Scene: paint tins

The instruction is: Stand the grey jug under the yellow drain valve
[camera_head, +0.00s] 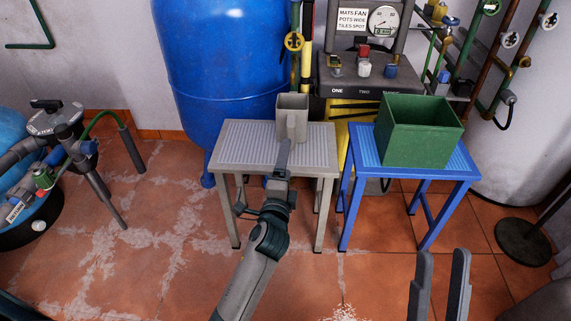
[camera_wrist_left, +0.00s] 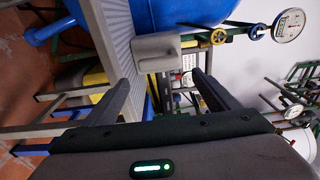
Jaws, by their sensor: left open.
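The grey jug (camera_head: 293,104) stands upright on the grey ribbed table, its handle towards me. In the head view it is below the yellow drain valve (camera_head: 294,42); the exact alignment in depth is hard to judge. My left gripper (camera_head: 284,150) is just in front of the jug's handle side. In the left wrist view the jug (camera_wrist_left: 157,47) shows ahead, between and beyond the open fingers (camera_wrist_left: 160,82), and the yellow valve (camera_wrist_left: 217,37) is right of it. My right gripper (camera_head: 439,284) is open and empty at the lower right, over the floor.
The grey table (camera_head: 240,146) stands before a large blue tank (camera_head: 220,60). A blue table (camera_head: 458,167) with a green open box (camera_head: 425,145) is to its right. A panel with a gauge (camera_head: 382,22) is behind. Pipes and valves line the right wall. The tiled floor in front is clear.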

